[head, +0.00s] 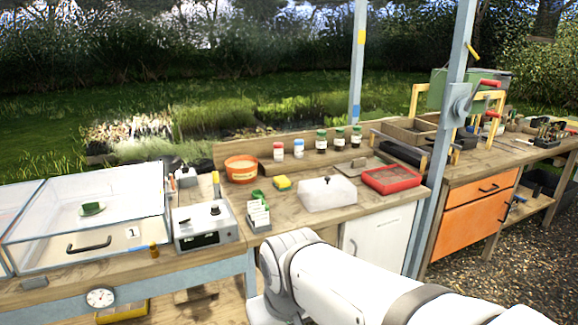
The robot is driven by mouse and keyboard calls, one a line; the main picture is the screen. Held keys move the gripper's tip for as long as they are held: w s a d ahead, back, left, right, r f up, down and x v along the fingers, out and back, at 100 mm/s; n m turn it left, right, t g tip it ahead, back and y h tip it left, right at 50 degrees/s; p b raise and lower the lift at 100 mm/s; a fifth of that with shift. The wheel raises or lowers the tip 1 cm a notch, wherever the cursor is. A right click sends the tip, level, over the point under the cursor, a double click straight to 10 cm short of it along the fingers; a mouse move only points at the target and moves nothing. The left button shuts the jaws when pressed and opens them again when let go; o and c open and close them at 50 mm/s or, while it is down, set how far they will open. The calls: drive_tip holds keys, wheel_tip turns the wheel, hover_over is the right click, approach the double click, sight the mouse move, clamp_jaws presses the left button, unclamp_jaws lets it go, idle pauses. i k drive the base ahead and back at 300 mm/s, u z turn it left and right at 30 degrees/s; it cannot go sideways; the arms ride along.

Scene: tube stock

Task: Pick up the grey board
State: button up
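A flat grey board (346,170) lies on the wooden bench top, behind the white translucent box and left of the red tray. A small darker block or handle (359,162) shows at its back right; I cannot tell whether it is part of the board. The white box hides some of the bench just in front of the board. My white arm crosses the lower middle of the head view, in front of the bench and well short of the board. My gripper does not show.
The white box (327,196) and red tray (391,180) crowd the board's front and right. Several jars (321,142) stand behind it. A grey post (440,150) rises at the right.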

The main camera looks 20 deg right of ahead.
sight(354, 169)
drive_tip(key=z, duration=1.3)
drive_tip(key=k, duration=0.55)
drive_tip(key=z, duration=0.7)
drive_tip(key=i, duration=2.65)
drive_tip(key=u, duration=1.1)
drive_tip(key=i, duration=0.85)
drive_tip(key=u, duration=0.45)
drive_tip(key=k, duration=0.9)
